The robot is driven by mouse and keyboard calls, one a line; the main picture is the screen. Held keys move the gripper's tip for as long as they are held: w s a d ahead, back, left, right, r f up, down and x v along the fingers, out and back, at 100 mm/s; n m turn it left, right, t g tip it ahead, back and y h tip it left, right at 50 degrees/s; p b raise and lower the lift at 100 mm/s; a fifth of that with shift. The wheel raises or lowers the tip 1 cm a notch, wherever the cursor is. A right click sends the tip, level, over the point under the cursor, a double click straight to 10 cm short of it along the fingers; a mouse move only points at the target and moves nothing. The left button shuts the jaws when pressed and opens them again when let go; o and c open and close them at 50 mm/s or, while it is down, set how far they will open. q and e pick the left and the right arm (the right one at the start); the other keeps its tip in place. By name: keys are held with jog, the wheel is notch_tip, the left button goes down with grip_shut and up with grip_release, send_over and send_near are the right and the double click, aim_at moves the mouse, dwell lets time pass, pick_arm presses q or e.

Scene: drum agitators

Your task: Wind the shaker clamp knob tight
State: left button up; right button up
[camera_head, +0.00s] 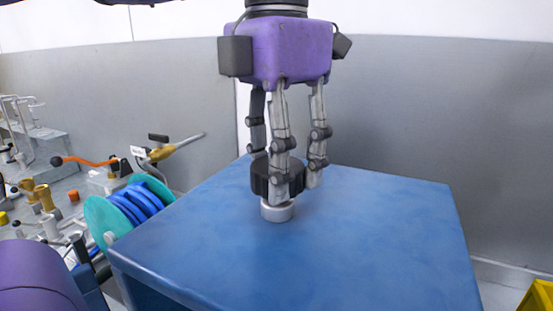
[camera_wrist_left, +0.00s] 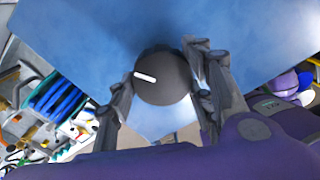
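The shaker clamp knob (camera_head: 262,178) is a black, ridged round knob on a short silver collar (camera_head: 277,211), upright on the blue top. In the left wrist view its dark round top (camera_wrist_left: 163,88) carries a white line pointing left and slightly up. My left gripper (camera_head: 289,185), purple with three jointed grey fingers, points straight down over the knob. Its fingers stand around the knob's side and appear to press against it; the far contact is partly hidden. It also shows around the knob in the left wrist view (camera_wrist_left: 160,85). My right gripper is not in view.
The blue block top (camera_head: 390,230) is otherwise clear. To its left are a teal reel with blue hose (camera_head: 105,222), an orange-handled lever (camera_head: 88,161) and several fittings on a grey bench. A grey wall panel (camera_head: 430,120) stands behind. A yellow object (camera_head: 541,297) is at lower right.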

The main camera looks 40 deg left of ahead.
pick_arm(q)
jog(key=shift+c, duration=0.9)
jog(key=shift+m, duration=0.3)
